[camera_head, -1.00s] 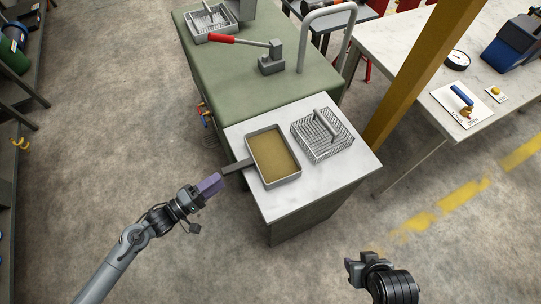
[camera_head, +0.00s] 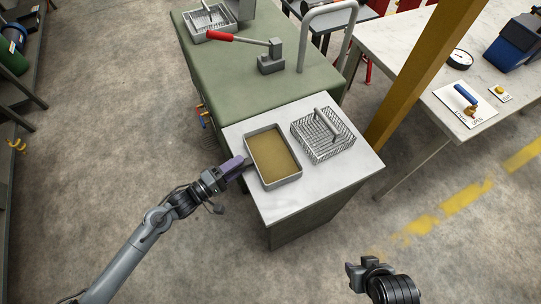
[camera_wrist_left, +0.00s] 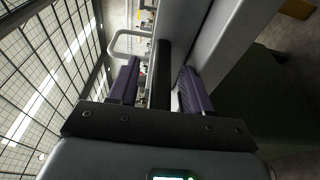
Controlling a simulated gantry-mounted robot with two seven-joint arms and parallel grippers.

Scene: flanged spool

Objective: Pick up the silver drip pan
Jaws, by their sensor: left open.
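The silver drip pan (camera_head: 278,184) is a rectangular grey tray with a tan, flat-looking inside, lying on the pale top of the small cabinet (camera_head: 321,189). Its dark handle sticks out over the left edge. My left gripper (camera_head: 241,164) is at this handle, its purple fingers mostly hiding it in the head view. In the left wrist view the dark handle (camera_wrist_left: 162,75) runs between the two spread fingers (camera_wrist_left: 158,88), with a gap visible at least on the right side. My right gripper (camera_head: 356,271) hangs over the floor at lower right, away from the pan; its jaw opening is unclear.
A wire basket (camera_head: 323,135) stands just right of the pan. Behind is a green bench (camera_head: 225,80) with a red-handled lever tool (camera_head: 254,47) and a grey hoop rail (camera_head: 327,12). A yellow post (camera_head: 420,70) rises at right.

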